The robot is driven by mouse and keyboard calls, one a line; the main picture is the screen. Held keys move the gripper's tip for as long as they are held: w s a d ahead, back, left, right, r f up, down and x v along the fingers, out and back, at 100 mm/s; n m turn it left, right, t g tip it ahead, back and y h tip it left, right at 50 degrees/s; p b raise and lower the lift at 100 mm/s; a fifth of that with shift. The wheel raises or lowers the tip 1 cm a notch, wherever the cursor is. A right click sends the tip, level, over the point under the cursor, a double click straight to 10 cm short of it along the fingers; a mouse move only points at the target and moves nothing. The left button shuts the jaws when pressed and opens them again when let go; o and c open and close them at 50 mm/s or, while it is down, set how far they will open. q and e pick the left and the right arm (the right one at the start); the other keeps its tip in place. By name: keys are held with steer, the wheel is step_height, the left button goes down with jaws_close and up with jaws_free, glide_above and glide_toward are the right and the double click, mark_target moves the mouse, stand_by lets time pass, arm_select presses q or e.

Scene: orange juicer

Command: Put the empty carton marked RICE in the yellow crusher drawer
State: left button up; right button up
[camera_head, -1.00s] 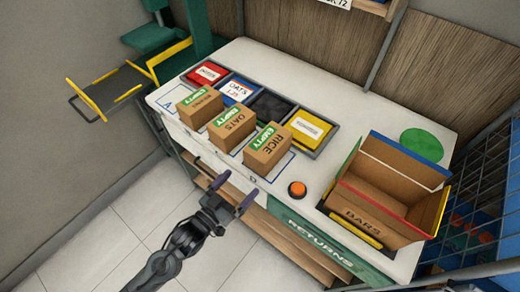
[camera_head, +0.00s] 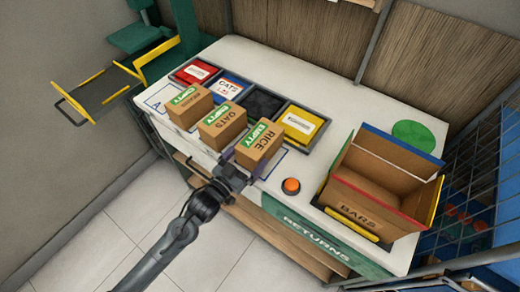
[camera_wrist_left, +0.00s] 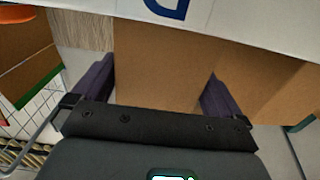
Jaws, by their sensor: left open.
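The brown carton marked RICE (camera_head: 258,148), with a green EMPTY label, stands at the front edge of the white counter, rightmost in a row of cartons. My left gripper (camera_head: 237,168) is open at the carton's near side. In the left wrist view the brown carton face (camera_wrist_left: 155,70) lies between the two spread purple fingers of the gripper (camera_wrist_left: 158,92); I cannot tell whether they touch it. The yellow-edged crusher drawer (camera_head: 98,97) is pulled out from the green machine at the far left and looks empty. My right gripper is out of view.
Cartons marked OATS (camera_head: 222,125) and another EMPTY one (camera_head: 189,105) stand left of it. Several coloured bins (camera_head: 303,123) lie behind. An orange button (camera_head: 291,186) and an open BARS box (camera_head: 375,190) are to the right.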

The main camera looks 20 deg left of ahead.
arm_select(q)
steer(key=shift+x, duration=1.25)
steer(key=shift+c, duration=0.2)
steer(key=c, duration=0.7)
steer(key=shift+c, duration=0.2)
steer(key=shift+r, duration=0.2)
